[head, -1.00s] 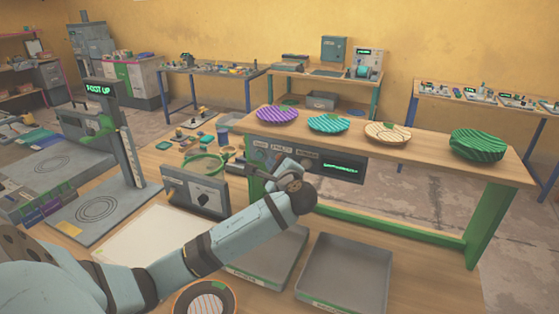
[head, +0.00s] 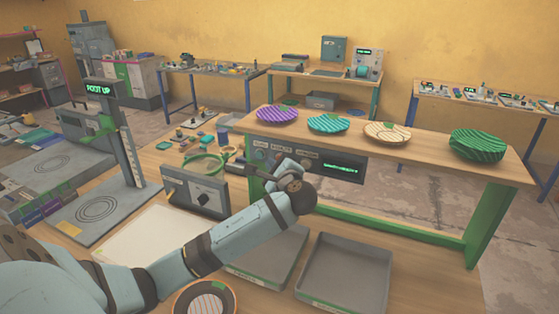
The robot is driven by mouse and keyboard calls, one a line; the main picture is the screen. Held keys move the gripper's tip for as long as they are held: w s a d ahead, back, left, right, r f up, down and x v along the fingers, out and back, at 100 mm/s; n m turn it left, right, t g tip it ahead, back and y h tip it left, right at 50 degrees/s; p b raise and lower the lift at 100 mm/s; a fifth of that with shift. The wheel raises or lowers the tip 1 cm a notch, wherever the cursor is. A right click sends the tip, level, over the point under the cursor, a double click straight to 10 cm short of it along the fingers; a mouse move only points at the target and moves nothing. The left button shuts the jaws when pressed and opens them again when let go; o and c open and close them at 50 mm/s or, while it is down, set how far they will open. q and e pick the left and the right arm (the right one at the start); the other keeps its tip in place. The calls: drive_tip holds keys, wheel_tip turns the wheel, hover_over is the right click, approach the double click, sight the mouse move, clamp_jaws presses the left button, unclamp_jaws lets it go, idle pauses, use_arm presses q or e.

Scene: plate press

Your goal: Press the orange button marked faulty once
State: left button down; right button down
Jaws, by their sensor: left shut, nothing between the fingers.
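A grey control panel (head: 262,156) hangs under the front of the raised wooden shelf, with several small labels along its top edge and a lit green display (head: 340,168) at its right. My left gripper (head: 272,184) is at the front of this panel, shut and empty. My left wrist covers much of the gripper and the panel's lower middle part. No orange button can be made out; the label words are too small to read, and I cannot tell whether the fingertips touch a button. My right gripper is not in view.
Purple (head: 277,114), teal (head: 328,123), cream (head: 387,133) and green (head: 478,145) plates lie on the shelf. A grey switch box (head: 195,191) stands left of my forearm. A grey tray (head: 343,272) lies below right. A post with a green display (head: 98,88) rises at left.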

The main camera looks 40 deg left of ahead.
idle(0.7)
use_arm(q)
drive_tip(key=shift+w+a+p, duration=0.15)
drive_tip(key=shift+w+p, duration=0.25)
drive_tip(key=shift+w, duration=0.05)
drive_tip(key=shift+w+a, duration=0.1)
drive_tip(key=shift+w, duration=0.25)
idle(0.6)
drive_tip(key=shift+s+p, duration=0.1)
drive_tip(key=shift+p, duration=0.2)
drive_tip(key=shift+s+d+p, duration=0.25)
drive_tip(key=shift+s+p, duration=0.25)
drive_tip(key=shift+s, duration=0.2)
